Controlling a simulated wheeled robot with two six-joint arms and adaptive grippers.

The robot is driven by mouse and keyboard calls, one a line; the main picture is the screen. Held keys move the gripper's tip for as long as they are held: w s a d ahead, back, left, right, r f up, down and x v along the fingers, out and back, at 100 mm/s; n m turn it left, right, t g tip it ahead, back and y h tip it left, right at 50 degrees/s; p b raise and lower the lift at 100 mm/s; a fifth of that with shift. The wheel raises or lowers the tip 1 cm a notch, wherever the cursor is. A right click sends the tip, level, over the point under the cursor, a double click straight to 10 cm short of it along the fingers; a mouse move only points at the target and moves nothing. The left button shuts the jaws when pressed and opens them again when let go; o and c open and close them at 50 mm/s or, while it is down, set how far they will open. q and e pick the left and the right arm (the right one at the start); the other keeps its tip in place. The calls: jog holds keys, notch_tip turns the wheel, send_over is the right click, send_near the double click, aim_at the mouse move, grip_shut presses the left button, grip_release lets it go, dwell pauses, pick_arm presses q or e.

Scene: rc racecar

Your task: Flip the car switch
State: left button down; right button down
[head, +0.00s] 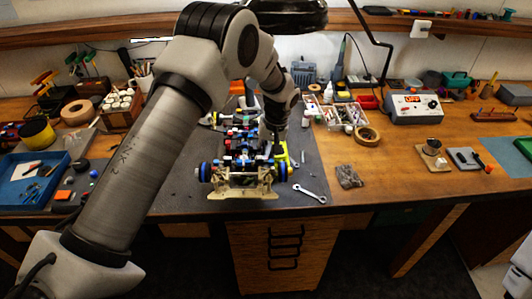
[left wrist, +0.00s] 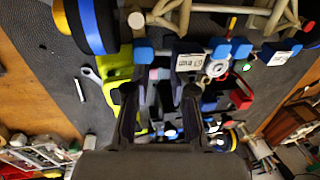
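The RC car (head: 240,180) sits on the dark mat, with blue-rimmed wheels and a tan tube frame at its near end. My left gripper (head: 279,143) reaches down over the car's right side. In the left wrist view my left gripper (left wrist: 158,92) shows two dark fingers spread apart over the car's inner parts, with nothing clearly held. Near the fingers are a labelled box (left wrist: 189,62), a round silver part (left wrist: 217,68) and blue blocks. I cannot tell for sure which part is the switch. My right gripper is not in view.
A yellow-green part (left wrist: 117,67) lies beside the car. A wrench (head: 309,193) lies on the mat to the right. A parts tray (head: 345,117), a tape roll (head: 367,136) and a power box (head: 415,106) stand farther right. The mat (head: 300,210) has free room at its front.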

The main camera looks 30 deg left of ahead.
pick_arm(q)
jog(key=shift+s+a+t+h, duration=0.1)
jog(key=shift+a+t+h, duration=0.25)
jog(key=shift+h, duration=0.45)
jog(key=shift+a+f+t+h+b, duration=0.2)
jog(key=shift+t+h+b, duration=0.45)
jog(key=shift+h, duration=0.25)
jog(key=shift+s+r+h, duration=0.1)
jog(key=shift+r+h, duration=0.05)
jog(key=shift+h, duration=0.15)
jog(key=c, duration=1.2)
grip_release()
jog(key=shift+c, duration=0.2)
